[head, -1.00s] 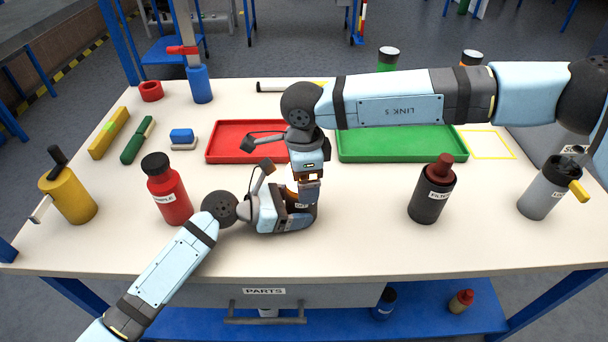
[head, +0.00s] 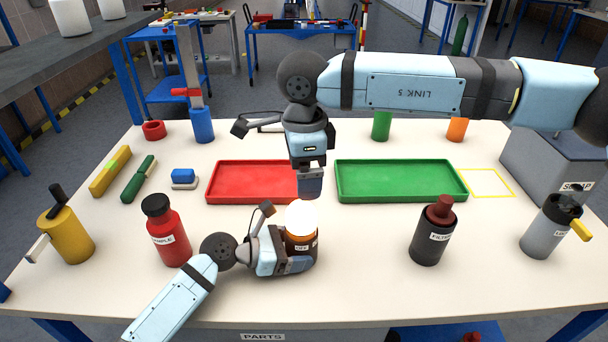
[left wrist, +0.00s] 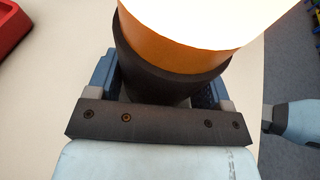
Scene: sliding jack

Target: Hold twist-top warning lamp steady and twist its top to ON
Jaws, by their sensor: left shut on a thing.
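The warning lamp (head: 302,222) stands on the table with a dark base, an orange band and a bright white, glowing top. A small label shows on its front, too small to read surely. My left gripper (head: 299,262) is shut around the lamp's dark lower body from the left. In the left wrist view the lamp (left wrist: 185,45) sits between the two blue fingers, its top cut off by the frame. My right gripper (head: 311,184) points down above the lamp, apart from its top; its finger gap cannot be made out.
A red tray (head: 250,184) and a green tray (head: 400,182) lie behind the lamp. A red bottle (head: 168,235) stands left, close to my left arm. A dark canister (head: 432,235) and a grey canister (head: 543,232) stand right. The table between lamp and dark canister is clear.

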